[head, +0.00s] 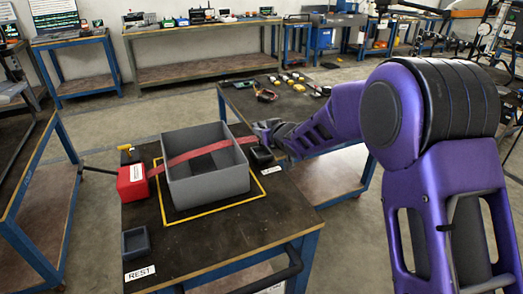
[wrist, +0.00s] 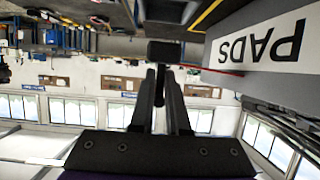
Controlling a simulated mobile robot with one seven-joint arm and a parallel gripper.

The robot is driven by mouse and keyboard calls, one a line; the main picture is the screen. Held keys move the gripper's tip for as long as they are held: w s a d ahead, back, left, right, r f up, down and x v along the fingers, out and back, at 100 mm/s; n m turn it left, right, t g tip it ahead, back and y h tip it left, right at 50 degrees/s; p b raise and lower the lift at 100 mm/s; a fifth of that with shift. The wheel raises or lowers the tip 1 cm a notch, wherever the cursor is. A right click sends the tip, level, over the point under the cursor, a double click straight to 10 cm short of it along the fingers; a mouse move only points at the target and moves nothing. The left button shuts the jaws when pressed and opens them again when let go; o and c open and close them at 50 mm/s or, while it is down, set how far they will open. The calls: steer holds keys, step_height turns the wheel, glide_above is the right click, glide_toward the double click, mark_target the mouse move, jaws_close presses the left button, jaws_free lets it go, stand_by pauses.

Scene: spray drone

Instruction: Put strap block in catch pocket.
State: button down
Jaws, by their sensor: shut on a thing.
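My gripper (head: 268,131) is at the right side of the grey open box, and its fingers also show in the wrist view (wrist: 164,85). They are shut on a small dark block, the strap block (wrist: 165,50), at the fingertips. In the head view the fingers hide it. A red strap (head: 205,151) runs from a red housing (head: 132,182) on the left across the box top to my gripper. A small black holder (head: 261,157), which looks like the catch pocket, stands by the box's right wall, just below my gripper. I cannot tell whether block and pocket touch.
The grey box (head: 208,185) stands inside a yellow outline on the dark bench (head: 200,248). A small blue-grey tray (head: 136,243) sits at the front left above a REST label. Another bench (head: 265,100) with small parts is behind. A PADS label (wrist: 262,45) shows upside down in the wrist view.

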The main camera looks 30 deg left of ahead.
steer(key=shift+f+b, duration=0.4)
steer(key=shift+f, duration=2.2)
steer(key=c, duration=0.9)
jaws_free()
steer(key=shift+d+r, duration=0.15)
steer(key=shift+r, duration=0.1)
steer(key=v, duration=1.1)
steer(key=shift+s+d, duration=0.25)
steer(key=shift+s, duration=0.1)
